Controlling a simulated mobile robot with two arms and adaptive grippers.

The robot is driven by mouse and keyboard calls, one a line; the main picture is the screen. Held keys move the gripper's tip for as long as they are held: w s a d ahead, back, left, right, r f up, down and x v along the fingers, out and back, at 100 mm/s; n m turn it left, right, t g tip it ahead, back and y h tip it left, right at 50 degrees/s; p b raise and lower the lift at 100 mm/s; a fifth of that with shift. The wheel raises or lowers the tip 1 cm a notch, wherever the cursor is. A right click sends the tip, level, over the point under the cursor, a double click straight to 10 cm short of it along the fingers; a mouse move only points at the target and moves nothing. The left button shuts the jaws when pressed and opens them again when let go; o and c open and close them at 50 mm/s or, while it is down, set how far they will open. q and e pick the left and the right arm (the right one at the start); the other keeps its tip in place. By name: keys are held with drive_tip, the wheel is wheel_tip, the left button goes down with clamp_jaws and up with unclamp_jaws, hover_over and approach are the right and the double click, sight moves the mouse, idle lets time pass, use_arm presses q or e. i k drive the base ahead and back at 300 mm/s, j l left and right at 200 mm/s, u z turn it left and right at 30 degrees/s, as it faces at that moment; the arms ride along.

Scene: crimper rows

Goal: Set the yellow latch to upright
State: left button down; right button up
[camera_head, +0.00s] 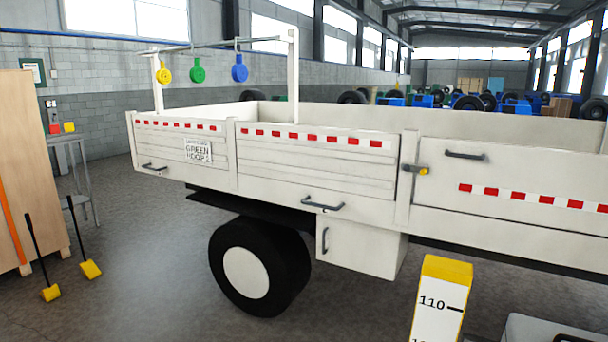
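The yellow latch (423,171) is on the side of a white truck bed (470,203), at the upright post between two side panels. Its short dark lever lies about horizontal and ends in a yellow tip pointing right. It is small in the view, so its fine shape is hard to tell. Neither of my grippers is in view, and nothing covers the latch.
A white post with a yellow top (447,268), marked 110, stands in front of the truck, below the latch. A black wheel (283,270) is under the bed. Yellow, green and blue discs (239,69) hang from a rail. Open floor lies at left.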

sight(424, 170)
drive_tip(key=i+j+u, duration=0.25)
drive_tip(key=u, duration=0.15)
drive_tip(key=i+j+u, duration=0.2)
drive_tip(key=u, duration=0.15)
drive_tip(key=i+j+u, duration=0.1)
drive_tip(key=i+u, duration=0.3)
drive_tip(key=i+z, duration=0.2)
drive_tip(key=i, duration=0.15)
drive_tip(key=i+j+z, duration=0.25)
drive_tip(key=i+l+z, duration=0.15)
drive_tip(key=z, duration=0.35)
drive_tip(key=i+z, duration=0.3)
drive_tip(key=z, duration=0.15)
drive_tip(key=i+z, duration=0.25)
drive_tip(key=z, duration=0.25)
drive_tip(key=i+j+z, duration=0.15)
drive_tip(key=z, duration=0.35)
drive_tip(key=i+l+z, duration=0.25)
drive_tip(key=i+z, duration=0.15)
drive_tip(key=i+l+z, duration=0.1)
drive_tip(key=i+z, duration=0.3)
